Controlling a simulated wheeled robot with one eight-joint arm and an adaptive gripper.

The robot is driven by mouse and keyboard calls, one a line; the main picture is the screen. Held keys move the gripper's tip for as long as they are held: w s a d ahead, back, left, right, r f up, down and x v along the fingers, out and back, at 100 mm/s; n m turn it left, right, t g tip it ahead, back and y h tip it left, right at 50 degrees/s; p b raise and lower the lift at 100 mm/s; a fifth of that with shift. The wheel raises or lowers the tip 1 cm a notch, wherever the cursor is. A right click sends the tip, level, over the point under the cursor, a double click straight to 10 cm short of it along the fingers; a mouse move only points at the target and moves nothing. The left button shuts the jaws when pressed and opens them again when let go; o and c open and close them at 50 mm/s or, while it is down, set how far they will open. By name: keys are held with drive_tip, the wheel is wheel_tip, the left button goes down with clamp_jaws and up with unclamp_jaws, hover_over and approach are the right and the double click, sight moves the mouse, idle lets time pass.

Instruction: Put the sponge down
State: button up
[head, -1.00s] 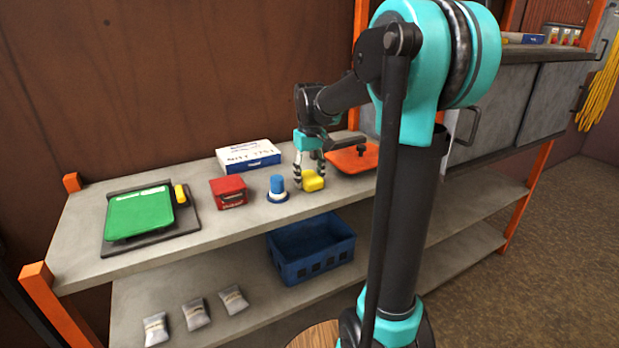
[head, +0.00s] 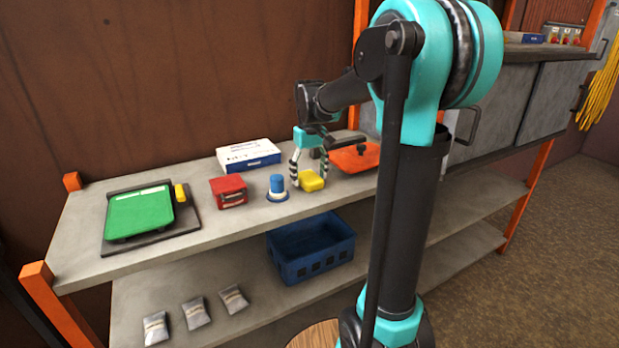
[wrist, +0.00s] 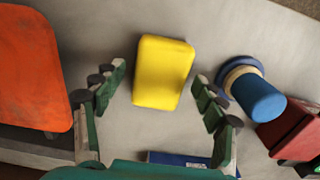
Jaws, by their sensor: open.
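The yellow sponge (head: 311,181) lies on the grey top shelf (head: 240,218), between a blue knob and an orange plate. In the wrist view the sponge (wrist: 163,72) lies flat, with clear shelf on both sides of it. My gripper (head: 309,178) is right above and around the sponge, with its fingers spread. In the wrist view the gripper's fingertips (wrist: 160,72) stand apart on either side of the sponge, with a gap to each. The gripper holds nothing.
A blue knob (head: 277,188) stands close left of the sponge, then a red box (head: 229,191). The orange plate (head: 355,158) is to the right. A white-and-blue box (head: 248,155) is behind. A blue crate (head: 311,248) sits on the lower shelf.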

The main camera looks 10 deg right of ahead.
sight(309, 176)
wheel_tip(309, 176, up, 11)
drive_tip(key=shift+r, duration=0.2)
idle(0.4)
